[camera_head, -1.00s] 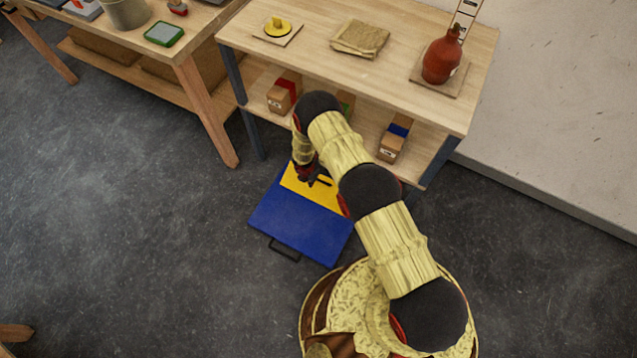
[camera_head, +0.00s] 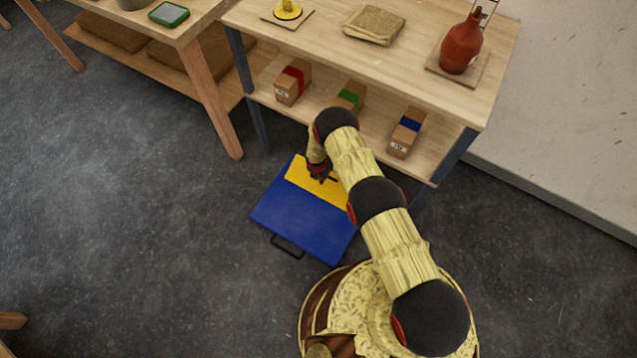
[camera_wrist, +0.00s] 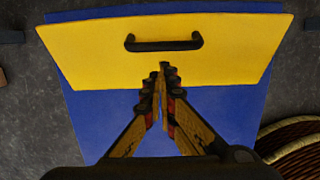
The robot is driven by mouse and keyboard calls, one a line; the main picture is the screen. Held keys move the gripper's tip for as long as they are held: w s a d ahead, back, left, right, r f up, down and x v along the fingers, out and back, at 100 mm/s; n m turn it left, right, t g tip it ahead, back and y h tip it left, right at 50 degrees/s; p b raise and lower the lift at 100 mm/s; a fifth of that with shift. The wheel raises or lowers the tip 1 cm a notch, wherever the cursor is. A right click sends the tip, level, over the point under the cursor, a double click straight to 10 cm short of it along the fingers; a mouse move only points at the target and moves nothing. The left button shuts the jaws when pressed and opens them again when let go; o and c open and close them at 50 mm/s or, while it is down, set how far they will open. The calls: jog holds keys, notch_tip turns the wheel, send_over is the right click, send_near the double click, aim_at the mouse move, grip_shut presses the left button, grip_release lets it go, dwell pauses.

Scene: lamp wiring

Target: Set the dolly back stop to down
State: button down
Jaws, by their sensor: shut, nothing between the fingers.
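The dolly (camera_head: 300,227) is a flat blue platform on the floor in front of the shelf. Its back stop, a yellow panel (camera_head: 301,173) with a black handle, is at the dolly's end nearest the shelf. In the wrist view the panel (camera_wrist: 90,55) looks wider along its top edge than its lower edge, as if tilted off the blue; the exact angle is hard to tell. The handle (camera_wrist: 164,43) is near its upper middle. My gripper (camera_wrist: 162,68) is shut and empty, its tips over the yellow just below the handle. Whether they touch the panel is unclear.
The shelf's lower board holds boxes with red (camera_head: 293,82), green (camera_head: 349,97) and blue (camera_head: 406,133) bands, close behind my arm. A shelf leg (camera_head: 455,157) stands to the right. A black pull handle (camera_head: 287,247) is at the dolly's near end. Floor to the left is clear.

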aim_at(324, 184)
jog(key=shift+w+d+f, duration=0.2)
jog(key=shift+w+f, duration=0.05)
jog(key=shift+w, duration=0.1)
jog(key=shift+w+d+f, duration=0.15)
jog(key=shift+w+d, duration=0.15)
jog(key=shift+w, duration=0.1)
jog(key=shift+w+d+f, duration=0.6)
jog(key=shift+w+f, duration=0.25)
jog(key=shift+w, duration=0.05)
jog(key=shift+w+d+f, duration=0.6)
jog(key=shift+w+f, duration=0.2)
jog(key=shift+w, duration=0.1)
